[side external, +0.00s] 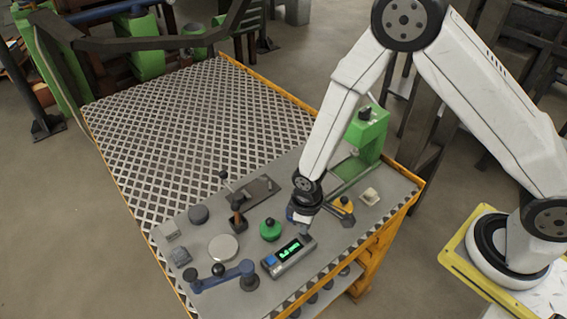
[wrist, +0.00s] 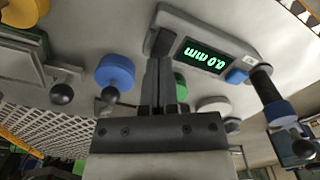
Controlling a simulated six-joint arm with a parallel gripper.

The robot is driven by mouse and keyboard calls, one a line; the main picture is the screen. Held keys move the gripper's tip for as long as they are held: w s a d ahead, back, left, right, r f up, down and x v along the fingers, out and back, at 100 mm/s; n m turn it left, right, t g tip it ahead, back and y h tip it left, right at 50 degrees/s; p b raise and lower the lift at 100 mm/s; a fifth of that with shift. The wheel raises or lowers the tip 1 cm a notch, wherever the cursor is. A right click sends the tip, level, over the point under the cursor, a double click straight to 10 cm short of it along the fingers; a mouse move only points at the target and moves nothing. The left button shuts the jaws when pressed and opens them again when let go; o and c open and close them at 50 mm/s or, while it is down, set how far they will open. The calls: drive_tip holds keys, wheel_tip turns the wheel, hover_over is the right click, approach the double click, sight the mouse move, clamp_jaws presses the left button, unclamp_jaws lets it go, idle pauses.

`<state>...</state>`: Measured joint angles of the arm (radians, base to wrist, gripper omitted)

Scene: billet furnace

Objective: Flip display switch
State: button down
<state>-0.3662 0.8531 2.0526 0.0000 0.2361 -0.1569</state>
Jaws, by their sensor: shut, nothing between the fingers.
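The display unit (side external: 288,254) is a grey box near the table's front edge, with a lit green readout and a blue part (side external: 270,261) at its left end. In the wrist view the display unit (wrist: 215,48) is upside down and reads 0.0 mm, with the blue part (wrist: 237,76) on its right. My gripper (side external: 304,231) is shut and empty, pointing down at the display unit's right end. In the wrist view my gripper (wrist: 159,62) overlaps a dark part at the left end of the display. I cannot tell whether it touches. No separate switch is clearly distinguishable.
A green knob (side external: 270,229) stands behind the display unit. A blue crank (side external: 225,276) lies to its left, and a pale disc (side external: 222,248) behind that. The table's patterned far area (side external: 200,120) is clear.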

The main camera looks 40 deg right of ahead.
drive_tip(key=shift+f, duration=0.7)
idle(0.6)
drive_tip(key=shift+r, duration=0.15)
drive_tip(key=shift+r, duration=3.4)
drive_tip(key=s+d+r+m+t, duration=0.1)
drive_tip(key=s+d+r+m, duration=0.2)
drive_tip(key=d+r, duration=0.3)
drive_tip(key=s+d+r+m+t, duration=0.1)
drive_tip(key=s+d+r+m, duration=0.2)
drive_tip(key=d+r, duration=0.4)
drive_tip(key=shift+r+t, duration=0.15)
drive_tip(key=shift+t, duration=0.15)
